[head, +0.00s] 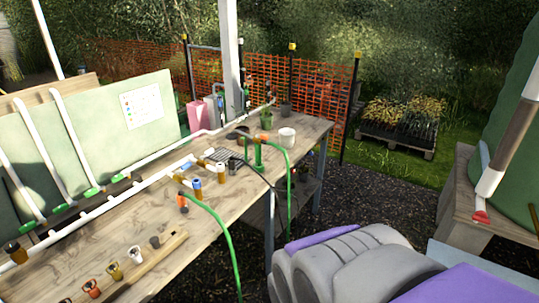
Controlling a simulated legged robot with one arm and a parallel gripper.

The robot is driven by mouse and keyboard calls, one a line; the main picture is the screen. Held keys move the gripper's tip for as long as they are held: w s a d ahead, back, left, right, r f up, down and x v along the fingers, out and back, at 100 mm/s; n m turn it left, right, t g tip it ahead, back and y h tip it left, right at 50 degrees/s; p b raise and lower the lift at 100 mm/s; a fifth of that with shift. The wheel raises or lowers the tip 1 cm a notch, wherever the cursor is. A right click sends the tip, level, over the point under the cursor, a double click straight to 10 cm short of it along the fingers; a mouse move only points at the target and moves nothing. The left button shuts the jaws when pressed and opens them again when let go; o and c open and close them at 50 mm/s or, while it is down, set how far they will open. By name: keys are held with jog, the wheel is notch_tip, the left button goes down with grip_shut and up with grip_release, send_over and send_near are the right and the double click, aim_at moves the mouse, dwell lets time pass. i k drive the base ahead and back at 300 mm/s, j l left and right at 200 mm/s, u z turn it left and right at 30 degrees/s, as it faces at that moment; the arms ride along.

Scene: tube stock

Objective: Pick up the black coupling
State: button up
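A row of small fittings lies along a wooden strip (150,266) at the front left of the workbench. The dark grey to black piece (154,242) at the far end of this row looks like the black coupling. Beside it are a white fitting (135,253), a brass-coloured fitting (114,270) and an orange fitting (91,288). Another dark piece with a brownish body (15,253) is at the left edge; I cannot tell if it is a coupling. My gripper is not in view; grey and purple parts of my own body fill the lower right.
White pipes (125,190) run along the wooden bench (220,222). A green hose (222,232) hangs over its front edge. A white mug (287,137) stands at the far end. Dark gravel ground (365,195) is open right of the bench.

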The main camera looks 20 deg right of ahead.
aim_at(231, 162)
jog(key=z, duration=0.15)
jog(key=i+l, duration=0.25)
jog(key=i, duration=0.2)
jog(key=i+l+u, duration=0.1)
jog(key=i+l, duration=0.15)
jog(key=i, duration=0.25)
jog(key=i+l, duration=0.3)
jog(key=i, duration=0.15)
jog(key=i+l, duration=0.3)
jog(key=i, duration=0.15)
jog(key=j+u, duration=0.05)
